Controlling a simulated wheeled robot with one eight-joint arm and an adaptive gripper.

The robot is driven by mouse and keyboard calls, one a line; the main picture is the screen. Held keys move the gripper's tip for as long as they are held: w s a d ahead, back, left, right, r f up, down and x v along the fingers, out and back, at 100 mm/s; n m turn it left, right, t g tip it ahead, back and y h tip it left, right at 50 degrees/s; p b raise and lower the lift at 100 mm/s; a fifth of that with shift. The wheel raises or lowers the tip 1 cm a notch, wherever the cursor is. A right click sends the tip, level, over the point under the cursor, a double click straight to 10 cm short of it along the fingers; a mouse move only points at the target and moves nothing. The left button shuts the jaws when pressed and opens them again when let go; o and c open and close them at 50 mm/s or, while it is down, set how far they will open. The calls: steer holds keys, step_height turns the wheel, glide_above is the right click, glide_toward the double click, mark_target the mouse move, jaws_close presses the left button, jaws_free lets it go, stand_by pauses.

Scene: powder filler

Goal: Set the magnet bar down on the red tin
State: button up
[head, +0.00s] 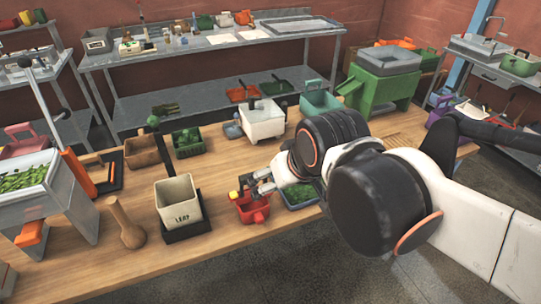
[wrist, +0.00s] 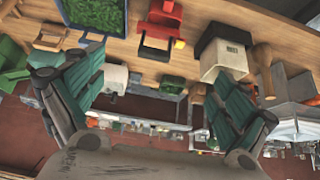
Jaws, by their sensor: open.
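The red tin (head: 254,212) stands near the front edge of the wooden bench. It also shows in the wrist view (wrist: 166,15), at the top. A small bar with a yellow end (wrist: 179,43), which looks like the magnet bar, lies at the tin; its yellow end also shows in the head view (head: 234,195). I cannot tell exactly how the bar rests on the tin. My gripper (head: 260,185) is close above and beside the tin. In the wrist view its fingers (wrist: 155,100) are spread wide, with nothing held between them.
A cream box marked LEAF (head: 178,200) stands on a dark base left of the tin. A blue-rimmed tray of green bits (head: 300,196) is close on the right. A wooden pestle (head: 126,222) stands farther left. Some bare bench lies between the LEAF box and the tin.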

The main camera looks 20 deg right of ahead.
steer(key=s, duration=0.2)
steer(key=shift+s+f+t, duration=0.1)
steer(key=shift+s+t, duration=0.2)
steer(key=shift+s, duration=0.05)
step_height(320, 180, down, 12)
steer(key=b, duration=1.1)
steer(key=shift+b, duration=0.3)
steer(key=shift+r, duration=0.2)
stand_by(0.6)
